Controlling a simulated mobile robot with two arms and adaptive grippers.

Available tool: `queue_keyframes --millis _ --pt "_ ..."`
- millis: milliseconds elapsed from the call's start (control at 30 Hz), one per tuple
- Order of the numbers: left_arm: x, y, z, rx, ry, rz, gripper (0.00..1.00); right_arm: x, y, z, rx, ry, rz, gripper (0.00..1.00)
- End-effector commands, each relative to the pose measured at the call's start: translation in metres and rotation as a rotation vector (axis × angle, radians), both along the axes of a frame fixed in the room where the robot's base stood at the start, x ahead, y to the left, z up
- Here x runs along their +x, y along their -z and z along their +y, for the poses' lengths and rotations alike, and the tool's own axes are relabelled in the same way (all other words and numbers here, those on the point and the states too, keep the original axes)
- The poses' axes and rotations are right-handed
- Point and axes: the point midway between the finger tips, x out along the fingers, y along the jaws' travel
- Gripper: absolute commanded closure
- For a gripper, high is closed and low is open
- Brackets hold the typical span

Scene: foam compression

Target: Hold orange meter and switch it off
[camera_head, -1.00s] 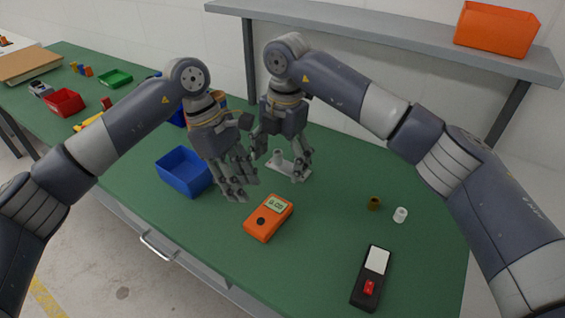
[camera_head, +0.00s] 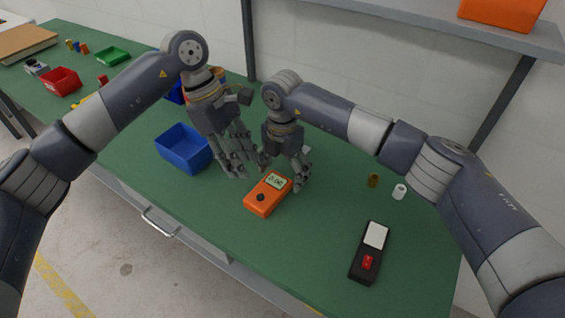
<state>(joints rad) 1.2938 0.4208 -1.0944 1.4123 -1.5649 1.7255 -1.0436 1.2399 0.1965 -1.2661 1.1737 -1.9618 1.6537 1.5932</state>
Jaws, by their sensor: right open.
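The orange meter (camera_head: 264,207) lies on the green table, with a lit pale display and a round black knob on its face. My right gripper (camera_head: 283,177) is open, pointing down at the meter's far end, with its fingers around or just above that end. I cannot tell whether they touch it. My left gripper (camera_head: 240,172) points down just left of the meter's far end, apart from it and holding nothing visible. Its fingers overlap in this view, so its opening is unclear.
A blue bin (camera_head: 184,149) stands left of the meter. A black device with a red switch (camera_head: 368,262) lies to the right, near a brown cylinder (camera_head: 373,180) and a white cylinder (camera_head: 399,192). The green table (camera_head: 310,235) is clear between the meter and the black device.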

Motion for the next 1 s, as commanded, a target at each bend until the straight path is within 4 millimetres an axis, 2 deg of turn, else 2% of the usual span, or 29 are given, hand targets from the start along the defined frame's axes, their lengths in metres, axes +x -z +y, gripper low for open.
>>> queue_keyframes --millis 267,500,567,700,1000 --pt "0.0 0.0 0.0 0.0 0.0 0.0 0.67 0.0001 0.0012 0.0001 0.0 0.0 0.0 0.2" --pt "0.0 0.0 0.0 0.0 0.0 0.0 0.67 0.0 0.001 0.0002 0.0 0.0 0.0 0.73" --pt "0.0 0.0 0.0 0.0 0.0 0.0 0.67 0.0 0.001 0.0002 0.0 0.0 0.0 0.73" --pt "0.0 0.0 0.0 0.0 0.0 0.0 0.98 0.0 0.001 0.0002 0.0 0.0 0.0 0.73" --pt "0.0 0.0 0.0 0.0 0.0 0.0 1.0 0.0 0.0009 0.0002 0.001 0.0 -0.001 0.73"
